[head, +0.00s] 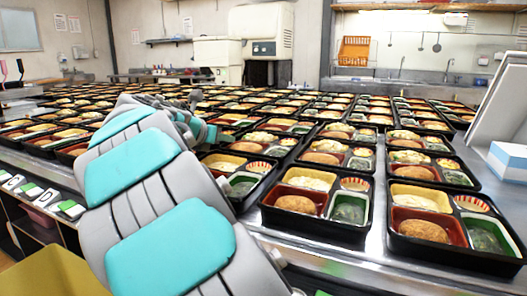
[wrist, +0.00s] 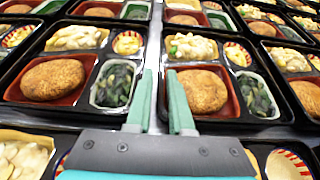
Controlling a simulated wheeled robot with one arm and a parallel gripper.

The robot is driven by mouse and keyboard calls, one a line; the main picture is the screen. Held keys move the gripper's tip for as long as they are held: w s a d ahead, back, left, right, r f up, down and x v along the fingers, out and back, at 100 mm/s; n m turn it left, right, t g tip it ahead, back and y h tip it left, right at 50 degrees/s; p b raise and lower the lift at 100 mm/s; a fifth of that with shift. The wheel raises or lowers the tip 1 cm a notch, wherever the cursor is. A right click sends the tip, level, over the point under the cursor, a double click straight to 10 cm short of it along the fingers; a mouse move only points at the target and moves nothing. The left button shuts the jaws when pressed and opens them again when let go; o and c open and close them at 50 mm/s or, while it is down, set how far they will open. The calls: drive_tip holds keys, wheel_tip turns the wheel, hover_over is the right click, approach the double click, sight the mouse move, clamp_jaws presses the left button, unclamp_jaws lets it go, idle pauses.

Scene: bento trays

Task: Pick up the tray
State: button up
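Many black bento trays stand in rows on the metal table, so I cannot tell which one is meant. In the wrist view, one tray (wrist: 72,118) lies left of my gripper (wrist: 159,75) and another tray (wrist: 232,124) lies right of it. Each holds a brown patty, a pale side dish and dark greens. My two teal fingers are apart, over the seam between these trays, close to their facing rims. Nothing is clearly held between them. I cannot tell if the fingers touch a rim.
Trays crowd the metal table (head: 375,262), with narrow gaps between them. A blue and white box (head: 508,162) stands at the right edge. A sink wall and white machine (head: 262,30) stand behind.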

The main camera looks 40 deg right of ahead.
drive_tip(key=shift+x, duration=1)
drive_tip(key=shift+c, duration=0.3)
clamp_jaws()
